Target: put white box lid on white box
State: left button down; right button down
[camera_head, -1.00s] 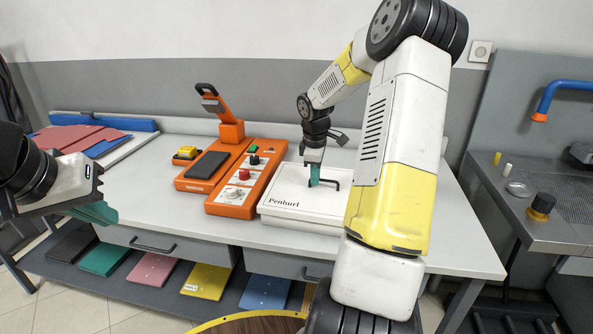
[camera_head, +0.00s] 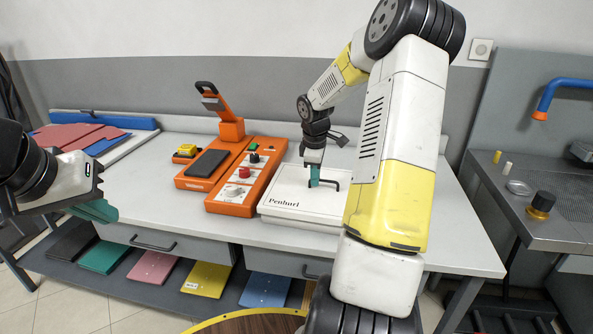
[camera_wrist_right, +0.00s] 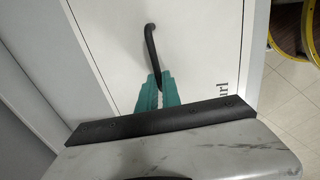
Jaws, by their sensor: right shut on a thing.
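The white box lid (camera_head: 290,185) is a flat white panel with a black bar handle (camera_wrist_right: 151,45). It lies level over the white box (camera_head: 295,217), which stands on the worktable and carries the printing "Penhurl". My right gripper (camera_head: 314,183) points down from above and is shut on the lid's handle. Its teal fingers also show around the handle in the right wrist view (camera_wrist_right: 157,90). I cannot tell whether the lid is fully seated. My arm hides the right side of the box. My left gripper (camera_head: 97,211) is at the far left, away from the box; its opening is not clear.
An orange machine (camera_head: 245,185) with knobs and a raised lever stands close to the left of the box. A metal sink counter (camera_head: 540,205) is at the right. The table's front strip is clear.

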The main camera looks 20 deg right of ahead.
jog(key=c, duration=1.5)
grip_release()
jog(key=shift+o, duration=0.2)
notch_tip(320, 180, up, 8)
jog(key=s, duration=0.1)
jog(key=shift+s+a+f, duration=0.15)
jog(key=shift+a+f, duration=0.05)
jog(key=shift+a, duration=0.2)
jog(key=s+a+r+m+t, duration=0.2)
jog(key=s+a+r+m, duration=0.2)
jog(key=s+a+r, duration=0.6)
jog(key=s+a+r+m+t+y, duration=0.1)
jog(key=s+a+m, duration=0.2)
jog(key=s, duration=0.4)
jog(key=s+a+r+m+t+y, duration=0.1)
jog(key=s+a+m+y, duration=0.1)
jog(key=s+a, duration=0.3)
jog(key=s+m, duration=0.1)
jog(key=s, duration=0.2)
jog(key=shift+s+a+m, duration=0.15)
jog(key=shift+s+m, duration=0.1)
jog(key=shift+m, duration=0.15)
